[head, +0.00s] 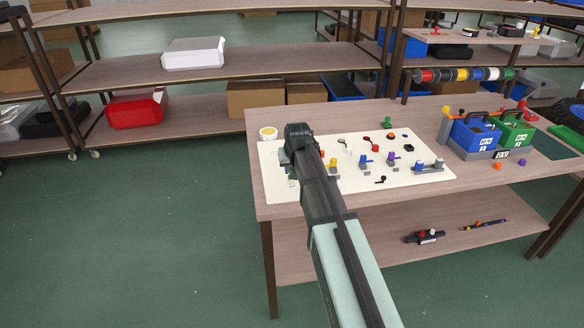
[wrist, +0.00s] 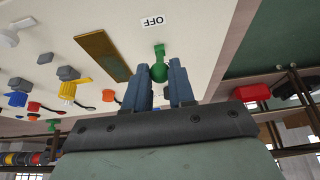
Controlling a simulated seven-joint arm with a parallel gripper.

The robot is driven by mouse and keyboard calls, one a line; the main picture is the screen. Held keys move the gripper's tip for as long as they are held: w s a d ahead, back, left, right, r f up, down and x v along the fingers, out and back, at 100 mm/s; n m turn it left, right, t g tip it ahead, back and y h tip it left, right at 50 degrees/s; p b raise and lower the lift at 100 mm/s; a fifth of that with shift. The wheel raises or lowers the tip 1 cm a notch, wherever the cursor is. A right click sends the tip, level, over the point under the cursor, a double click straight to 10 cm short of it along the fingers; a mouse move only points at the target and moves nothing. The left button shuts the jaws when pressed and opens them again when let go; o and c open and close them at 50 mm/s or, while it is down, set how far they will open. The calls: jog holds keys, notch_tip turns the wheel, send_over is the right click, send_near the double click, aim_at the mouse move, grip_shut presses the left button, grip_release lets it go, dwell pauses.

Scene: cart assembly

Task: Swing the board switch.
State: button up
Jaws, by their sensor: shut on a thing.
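The white board (head: 425,178) lies on the table with several small coloured fittings on it. In the wrist view, the board switch (wrist: 158,70) is a green lever with a rounded knob, close to an "OFF" label (wrist: 152,21) on the board. My gripper (wrist: 161,80) has its two blue-grey fingers on either side of the green knob and is shut on it. In the head view, my gripper (head: 289,168) is at the board's left end, and my arm hides most of the switch.
A brown strip (wrist: 103,55) lies beside the switch. Yellow and blue fittings stand farther along the board. Blue (head: 474,137) and green (head: 514,133) bins stand at the table's right. Open floor lies left of the table.

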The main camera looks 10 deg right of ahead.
jog(key=shift+w+r, duration=0.3)
jog(key=shift+w, duration=0.65)
jog(key=shift+w, duration=0.95)
jog(key=shift+w+f, duration=0.1)
jog(key=shift+w, duration=0.75)
